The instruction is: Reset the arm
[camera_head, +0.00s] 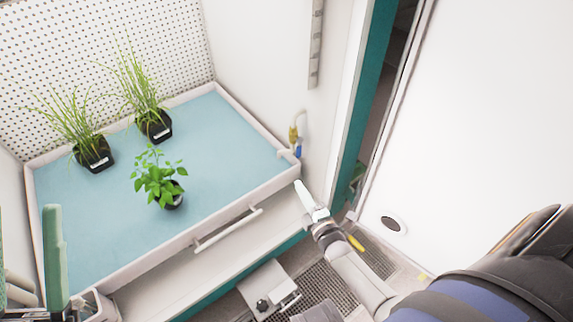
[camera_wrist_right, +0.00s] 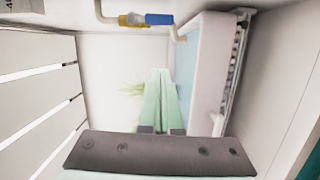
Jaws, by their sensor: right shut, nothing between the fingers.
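My right gripper (camera_head: 306,194) is at the front right corner of the tray bed, with its arm coming in from the lower right. Its pale fingers are shut and empty. In the right wrist view the pale green fingers (camera_wrist_right: 160,100) lie together, pointing into the chamber. A pale green upright part, apparently a finger of my left gripper (camera_head: 55,255), stands at the lower left edge. The rest of that gripper is cut off, so its opening is unclear.
The blue-floored tray (camera_head: 230,145) holds two grassy potted plants (camera_head: 93,152) (camera_head: 154,125) and a leafy potted plant (camera_head: 160,180). Its white handle (camera_head: 228,229) is at the front. A yellow-and-blue pipe fitting (camera_head: 297,140) is close beyond my right gripper. A white panel (camera_head: 480,110) stands at right.

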